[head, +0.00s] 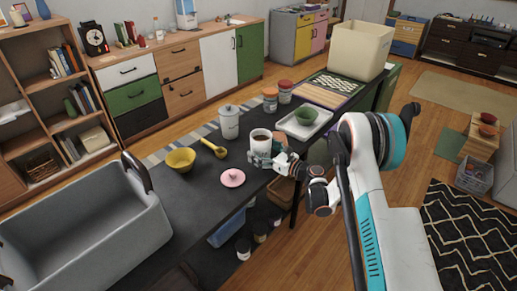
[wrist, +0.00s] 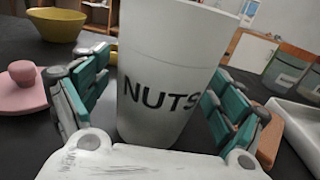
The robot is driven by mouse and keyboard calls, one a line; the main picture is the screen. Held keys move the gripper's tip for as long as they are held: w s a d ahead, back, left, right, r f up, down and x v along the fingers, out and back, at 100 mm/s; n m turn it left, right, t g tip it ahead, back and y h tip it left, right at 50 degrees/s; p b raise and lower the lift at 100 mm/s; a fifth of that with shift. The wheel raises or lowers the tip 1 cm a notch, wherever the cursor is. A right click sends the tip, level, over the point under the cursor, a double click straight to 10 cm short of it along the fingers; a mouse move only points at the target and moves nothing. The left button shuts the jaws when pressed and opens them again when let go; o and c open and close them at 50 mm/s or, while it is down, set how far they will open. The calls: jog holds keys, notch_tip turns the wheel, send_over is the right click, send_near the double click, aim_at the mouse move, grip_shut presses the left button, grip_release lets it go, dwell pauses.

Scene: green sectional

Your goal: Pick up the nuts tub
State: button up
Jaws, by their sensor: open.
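The nuts tub (head: 260,146) is a white tub with dark lettering, standing upright on the dark table, with dark brown contents at its open top. In the wrist view the tub (wrist: 165,75) shows "NUTS" and stands between my gripper's two fingers. My gripper (head: 272,160) is open, with teal-padded fingers on both sides of the tub. In the wrist view my gripper (wrist: 158,105) shows a gap at the left finger; I cannot tell whether the right finger touches. A pink lid (head: 233,178) with a knob lies on the table nearby.
A yellow bowl (head: 181,160), a yellow scoop (head: 213,149) and a white lidded canister (head: 229,122) stand left of and behind the tub. A white tray (head: 291,131) with a green bowl (head: 306,115) is close on the right. A grey bin (head: 90,235) fills the table's near left.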

jog(key=c, duration=1.4)
jog(key=shift+r, duration=0.15)
notch_tip(320, 180, up, 20)
jog(key=p, duration=0.7)
